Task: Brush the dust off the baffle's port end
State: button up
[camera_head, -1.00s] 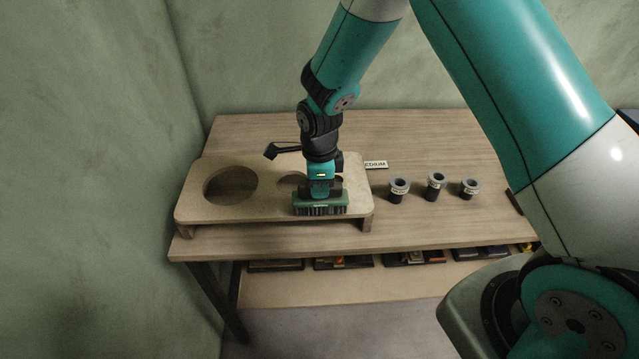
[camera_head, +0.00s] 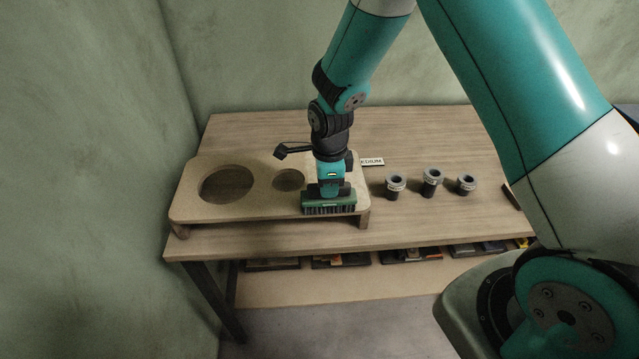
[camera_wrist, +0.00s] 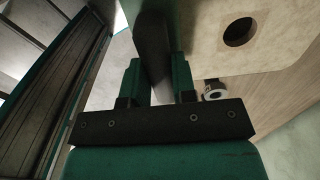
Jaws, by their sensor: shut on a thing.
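The baffle is a tan board (camera_head: 255,207) raised on feet on the table, with a large round hole at left and a smaller hole (camera_head: 289,180) nearer the right. In the wrist view the board (camera_wrist: 285,45) is at upper right with one hole. My gripper (camera_head: 329,190) is shut on a green brush (camera_head: 329,204) with dark bristles pointing down. The brush is over the board's right front part; I cannot tell whether the bristles touch. In the wrist view my gripper's two green fingers (camera_wrist: 155,80) flank a dark handle. The board behind my gripper looks paler; dust is unclear.
Three dark tubes with grey collars, a left one (camera_head: 395,186), a middle one (camera_head: 432,182) and a right one (camera_head: 466,185), stand right of the board. A small label (camera_head: 372,161) lies behind. Dark trays (camera_head: 341,261) sit on the lower shelf. A wall is close at left.

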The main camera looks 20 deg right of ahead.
aim_at(349, 184)
jog(key=shift+s+d, duration=0.1)
jog(key=shift+d, duration=0.25)
jog(key=shift+d, duration=0.1)
jog(key=shift+s+d+f, duration=0.1)
jog(key=shift+s+d, duration=0.2)
jog(key=shift+d, duration=0.5)
jog(key=shift+s+d+f, duration=0.1)
jog(key=shift+s+d, duration=0.2)
jog(key=shift+d, duration=0.45)
jog(key=shift+d, duration=0.15)
jog(key=shift+s+d+r, duration=0.1)
jog(key=shift+s+d, duration=0.2)
jog(key=shift+d, duration=0.5)
jog(key=shift+s+d+r, duration=0.1)
jog(key=shift+s+d, duration=0.15)
jog(key=shift+d, duration=0.55)
